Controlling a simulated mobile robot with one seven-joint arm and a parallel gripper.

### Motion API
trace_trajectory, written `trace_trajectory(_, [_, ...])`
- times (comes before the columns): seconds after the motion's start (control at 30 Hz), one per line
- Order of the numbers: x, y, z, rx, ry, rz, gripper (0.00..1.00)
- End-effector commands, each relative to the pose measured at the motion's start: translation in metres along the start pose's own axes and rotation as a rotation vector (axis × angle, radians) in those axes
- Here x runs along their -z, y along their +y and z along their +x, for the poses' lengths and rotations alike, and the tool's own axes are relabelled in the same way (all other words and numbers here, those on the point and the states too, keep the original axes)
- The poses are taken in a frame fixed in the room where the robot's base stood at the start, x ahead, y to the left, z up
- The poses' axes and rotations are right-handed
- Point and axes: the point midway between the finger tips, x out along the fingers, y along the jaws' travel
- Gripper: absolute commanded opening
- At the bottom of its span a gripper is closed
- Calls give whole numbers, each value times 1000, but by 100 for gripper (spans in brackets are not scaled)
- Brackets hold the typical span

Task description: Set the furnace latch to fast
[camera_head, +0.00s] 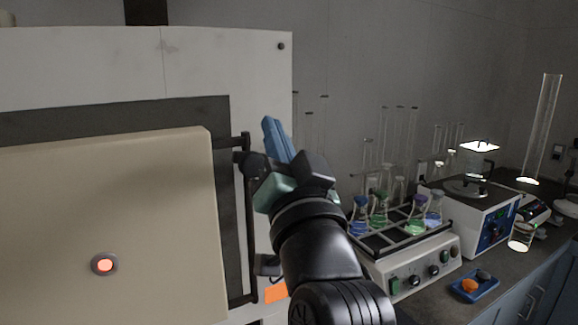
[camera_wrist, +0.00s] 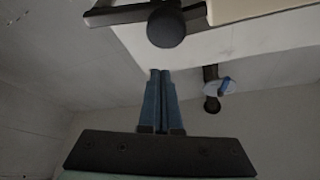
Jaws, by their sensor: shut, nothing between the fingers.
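The furnace (camera_head: 225,63) is a large pale box at the left of the head view. Its cream door (camera_head: 120,200) has a glowing orange peephole. A dark upright latch bar (camera_head: 251,215) runs along the door's right side. A dark round knob (camera_head: 255,163) sits near its upper part, partly behind my gripper. In the wrist view a dark ball knob (camera_wrist: 166,27) on a dark bar (camera_wrist: 118,15) lies just beyond my fingertips. My gripper (camera_head: 269,120) has blue fingers, pressed together and empty, also in the wrist view (camera_wrist: 160,72). I cannot tell whether they touch the latch.
A shaker (camera_head: 410,270) with several coloured flasks stands right of my arm. Behind it are tall glass tubes and a blue-white device (camera_head: 480,220). A small blue tray (camera_head: 474,288) lies on the counter. An orange label (camera_head: 276,291) is low on the furnace.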

Motion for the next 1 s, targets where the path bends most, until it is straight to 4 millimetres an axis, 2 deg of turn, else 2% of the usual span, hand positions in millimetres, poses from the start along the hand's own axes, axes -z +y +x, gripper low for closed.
trace_trajectory(0.03, [-12, 4, -7, 21, 3, -43, 0])
trace_trajectory(0.2, [-23, 1, -13, 93, 2, -188, 0])
trace_trajectory(0.6, [-42, -2, -22, 229, 0, -459, 0])
trace_trajectory(1.0, [-48, -2, -24, 230, 0, -457, 0])
